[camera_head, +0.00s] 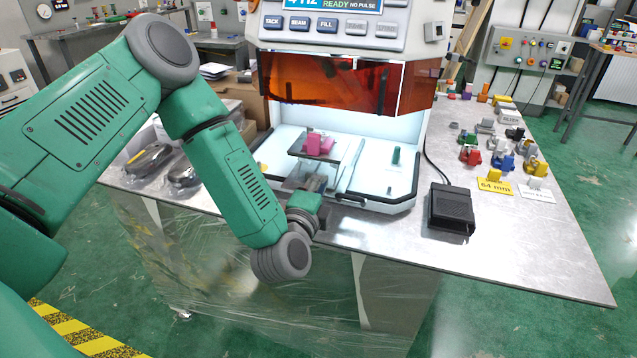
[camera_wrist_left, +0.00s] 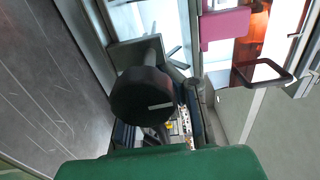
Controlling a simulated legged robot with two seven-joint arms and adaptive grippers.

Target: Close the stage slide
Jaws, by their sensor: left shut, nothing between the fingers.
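The stage slide (camera_head: 328,157) shows as a dark plate inside the open front of the machine, with a pink part (camera_head: 314,144) standing on it. The pink part also shows at the top of the left wrist view (camera_wrist_left: 225,28). My left gripper (camera_head: 314,183) is shut and empty at the machine's front edge, just in front of the stage. Its fingers partly cover the front of the slide, and I cannot tell whether they touch it. A black round knob-like piece (camera_wrist_left: 142,96) fills the middle of the left wrist view. My right gripper is out of view.
The machine's raised orange shield (camera_head: 330,84) hangs above the stage. A black foot pedal (camera_head: 451,208) with a cable stands on the table right of the machine. Several coloured clamps (camera_head: 503,160) stand farther right. The table's front right (camera_head: 530,255) is clear.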

